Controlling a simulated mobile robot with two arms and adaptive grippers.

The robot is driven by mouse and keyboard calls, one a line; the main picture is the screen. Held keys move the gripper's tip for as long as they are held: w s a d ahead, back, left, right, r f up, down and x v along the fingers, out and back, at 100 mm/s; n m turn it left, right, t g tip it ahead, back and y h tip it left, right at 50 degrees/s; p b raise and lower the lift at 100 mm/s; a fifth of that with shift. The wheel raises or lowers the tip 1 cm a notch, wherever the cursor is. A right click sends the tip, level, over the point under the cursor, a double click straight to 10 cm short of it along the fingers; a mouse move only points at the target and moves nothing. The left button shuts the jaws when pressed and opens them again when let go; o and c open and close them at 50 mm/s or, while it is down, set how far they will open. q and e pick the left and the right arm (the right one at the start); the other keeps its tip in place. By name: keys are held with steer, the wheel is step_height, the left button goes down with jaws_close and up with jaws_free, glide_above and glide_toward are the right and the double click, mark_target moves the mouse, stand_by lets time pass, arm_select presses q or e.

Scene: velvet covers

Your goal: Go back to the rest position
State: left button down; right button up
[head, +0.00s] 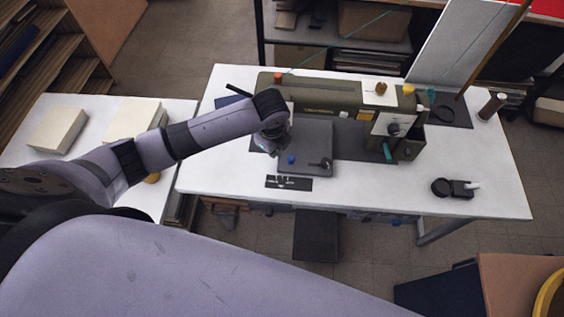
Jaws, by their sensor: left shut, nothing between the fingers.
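My left arm reaches in from the left over the white table (215,178). My left gripper (272,151) hangs from its end, pointing down, over the left edge of a dark grey pad (306,136) on the table. The gripper is shut and holds nothing; its fingers look small here. Whether it touches the pad cannot be told. A blue knob-like piece (291,159) and a small dark piece (322,163) lie on the pad just right of the gripper. My right gripper is out of view.
A long olive machine (315,92) stands along the table's back, close behind the gripper. A black tape dispenser (452,188) sits at the right. A side table (85,110) with pale blocks (58,130) is under my left arm. The table's front right is mostly clear.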

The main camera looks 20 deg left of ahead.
arm_select(q)
steer(key=shift+n+h, duration=0.5)
steer(key=shift+n, duration=0.3)
steer(key=s+d, duration=0.1)
steer(key=d, duration=0.1)
steer(key=s+d, duration=0.1)
steer(key=s, duration=0.1)
steer(key=shift+d+f, duration=0.15)
steer(key=shift+d, duration=0.25)
